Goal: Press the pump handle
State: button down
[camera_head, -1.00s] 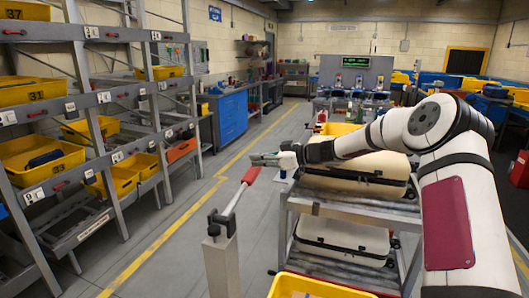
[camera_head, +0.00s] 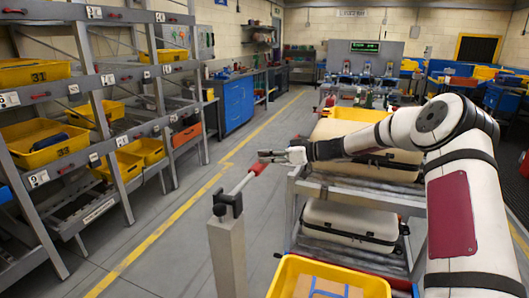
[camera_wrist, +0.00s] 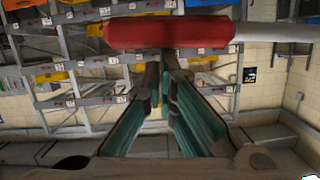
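The pump handle is a metal lever on a grey post (camera_head: 227,252), with a red grip (camera_head: 258,168) at its raised far end. It slopes up and away from the post. My gripper (camera_head: 268,156) is at the red grip's far end in the head view. In the wrist view the red grip (camera_wrist: 170,33) lies crosswise just beyond the tips of my gripper (camera_wrist: 162,62). The teal-padded fingers converge, tips close together, with nothing seen between them. I cannot tell whether the tips touch the grip.
A shelf rack with yellow bins (camera_head: 48,143) stands at left. At right, a metal cart (camera_head: 330,190) carries pale cases (camera_head: 350,226). A yellow bin (camera_head: 283,280) is in front. The floor between rack and post is clear, with a yellow line (camera_head: 150,240).

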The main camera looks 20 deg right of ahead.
aim_at(266, 168)
notch_tip(266, 168, down, 6)
jog(key=shift+s+r+m+g+y+b, duration=0.15)
jog(key=shift+m+g+b, duration=0.1)
jog(key=shift+m+b, duration=0.3)
jog(key=shift+w+r+m+g+y+b, duration=0.15)
jog(key=shift+m+g+b, duration=0.1)
jog(key=shift+m+b, duration=0.25)
jog(key=shift+s+f, duration=0.15)
jog(key=shift+f, duration=0.05)
jog(key=shift+w+r, duration=0.2)
jog(key=shift+r, duration=0.3)
jog(key=s+d+r, duration=0.4)
jog(key=d+r, duration=0.2)
jog(key=d, duration=0.3)
jog(key=shift+s, duration=0.2)
jog(key=shift+r, duration=0.1)
